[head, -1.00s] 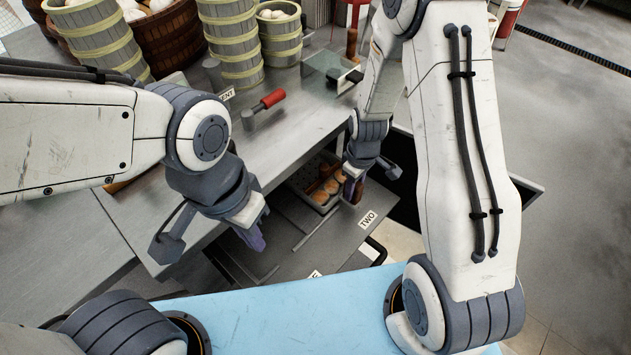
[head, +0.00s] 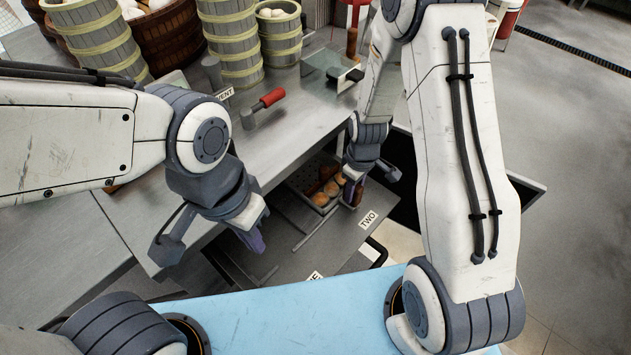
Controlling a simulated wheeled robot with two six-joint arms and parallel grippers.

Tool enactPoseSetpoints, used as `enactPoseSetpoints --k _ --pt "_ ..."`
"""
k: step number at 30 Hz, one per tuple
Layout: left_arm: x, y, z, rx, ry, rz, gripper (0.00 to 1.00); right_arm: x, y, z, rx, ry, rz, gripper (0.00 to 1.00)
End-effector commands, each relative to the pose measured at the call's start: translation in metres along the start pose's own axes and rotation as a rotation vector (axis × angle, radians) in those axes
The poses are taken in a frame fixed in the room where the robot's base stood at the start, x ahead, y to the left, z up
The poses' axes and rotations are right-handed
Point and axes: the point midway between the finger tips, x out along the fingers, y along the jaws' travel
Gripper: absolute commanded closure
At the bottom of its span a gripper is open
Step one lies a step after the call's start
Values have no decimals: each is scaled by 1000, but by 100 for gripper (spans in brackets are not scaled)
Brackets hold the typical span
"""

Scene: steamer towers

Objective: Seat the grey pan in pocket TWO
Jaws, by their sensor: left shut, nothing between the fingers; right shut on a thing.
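The grey pan (head: 293,184), a perforated tray holding several brown and golden buns, is low in the middle of the head view, beyond the sheet with the white TWO label (head: 368,219). My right gripper (head: 353,191) is shut at the pan's right end; the arm and fingers hide that end and the exact grip. I cannot tell whether the pan is resting in a pocket or held just above it. My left gripper (head: 256,241) is shut and empty, left of the pan, near the counter's front edge.
A second label (head: 315,276) is partly cut off by the blue surface (head: 270,320) in front.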

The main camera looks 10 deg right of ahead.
Motion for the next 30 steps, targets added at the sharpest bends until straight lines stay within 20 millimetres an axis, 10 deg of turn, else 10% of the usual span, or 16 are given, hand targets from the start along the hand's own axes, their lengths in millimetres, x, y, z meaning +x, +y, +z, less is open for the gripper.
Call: enactPoseSetpoints --k 6,7,9,23,30 --pt "0 0 0 0 0 0 100 0 0 0 0 1 1 100" --pt "0 0 0 0 0 0 100 0 0 0 0 1 1 51" --pt "0 0 0 0 0 0 100 0 0 0 0 1 1 28" --pt "0 0 0 0 0 0 100 0 0 0 0 -1 0 28" --pt "-5 0 0 0 0 0 100 -31 0 -1 0 3 3 28"
